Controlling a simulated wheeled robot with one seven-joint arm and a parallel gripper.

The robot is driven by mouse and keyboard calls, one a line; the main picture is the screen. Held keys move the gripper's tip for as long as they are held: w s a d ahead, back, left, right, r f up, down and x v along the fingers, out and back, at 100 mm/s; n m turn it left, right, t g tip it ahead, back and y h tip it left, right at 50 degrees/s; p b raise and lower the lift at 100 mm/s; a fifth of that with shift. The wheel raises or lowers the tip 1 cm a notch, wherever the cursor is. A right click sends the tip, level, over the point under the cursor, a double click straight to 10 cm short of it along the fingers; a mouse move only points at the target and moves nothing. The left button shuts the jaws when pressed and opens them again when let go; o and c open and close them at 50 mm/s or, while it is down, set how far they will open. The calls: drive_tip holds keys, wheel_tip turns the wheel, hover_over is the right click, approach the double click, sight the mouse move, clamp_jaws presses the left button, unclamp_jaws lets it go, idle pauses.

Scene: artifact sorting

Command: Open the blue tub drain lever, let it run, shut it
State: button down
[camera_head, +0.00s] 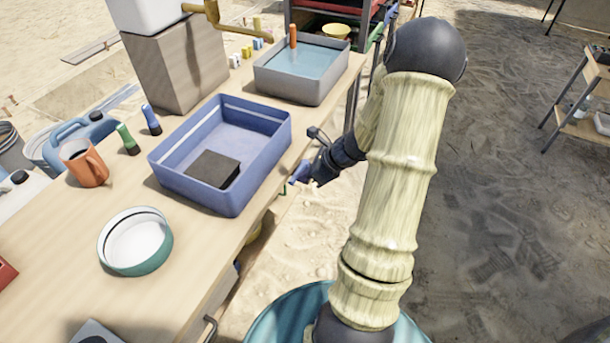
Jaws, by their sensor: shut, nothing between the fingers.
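The blue tub (235,192) stands on the wooden table near its right edge. A dark block (212,168) lies on its floor, and I see no clear water in it. A small blue piece (299,172), which looks like the drain lever, shows just past the table edge to the right of the tub. My gripper (311,177) is dark and small in view, right beside this blue piece. It is shut with nothing in it. I cannot tell whether it touches the blue piece, or how far the lever is turned.
A green-rimmed bowl (136,262), an orange mug (84,163) and green and blue bottles (127,139) stand on the table (60,240). Sandy floor lies to the right.

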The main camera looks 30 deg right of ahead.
drive_tip(key=shift+w+a, duration=0.1)
drive_tip(key=shift+a, duration=0.2)
drive_tip(key=shift+d+p, duration=0.35)
drive_tip(key=shift+d, duration=0.4)
drive_tip(key=shift+s+d, duration=0.1)
drive_tip(key=shift+s, duration=0.15)
drive_tip(key=s+f+p+v, duration=0.1)
drive_tip(key=p+v, duration=0.3)
drive_tip(key=v, duration=0.9)
drive_tip(key=shift+s+d+f, duration=0.25)
drive_tip(key=shift+s+f, duration=0.05)
drive_tip(key=shift+s, duration=0.2)
